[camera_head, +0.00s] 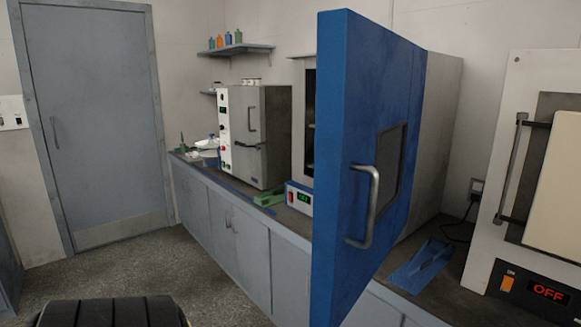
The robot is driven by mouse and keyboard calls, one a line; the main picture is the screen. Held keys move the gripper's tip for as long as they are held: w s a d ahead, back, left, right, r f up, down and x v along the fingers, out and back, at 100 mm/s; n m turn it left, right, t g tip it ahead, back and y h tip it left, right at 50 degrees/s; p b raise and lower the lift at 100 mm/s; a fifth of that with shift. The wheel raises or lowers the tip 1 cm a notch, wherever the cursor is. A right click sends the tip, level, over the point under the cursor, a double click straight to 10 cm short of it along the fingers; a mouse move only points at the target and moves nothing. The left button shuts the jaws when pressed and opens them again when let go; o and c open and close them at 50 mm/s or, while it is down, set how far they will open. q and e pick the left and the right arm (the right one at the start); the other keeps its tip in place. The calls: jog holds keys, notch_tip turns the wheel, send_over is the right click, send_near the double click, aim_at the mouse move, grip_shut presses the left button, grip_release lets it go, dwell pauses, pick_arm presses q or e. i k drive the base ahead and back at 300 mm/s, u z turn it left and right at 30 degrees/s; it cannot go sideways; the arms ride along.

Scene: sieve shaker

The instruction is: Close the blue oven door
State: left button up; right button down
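The blue oven door (350,120) stands wide open and swings out toward me over the counter's front edge. A curved metal handle (371,205) and a small dark window (391,165) are on its face. The oven's grey body (436,125) is behind the door on the counter, and a strip of its dark opening shows to the left of the door. The door hides most of the opening. Neither of my grippers is in view.
The counter (237,232) runs along the wall. A grey oven (262,135) stands left of the door, and a white furnace (530,80) with an "OFF" display stands at the right. The floor (130,270) at the left is clear.

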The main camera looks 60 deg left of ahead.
aim_at(370, 79)
jog(key=u, duration=1.35)
jog(key=i, duration=1)
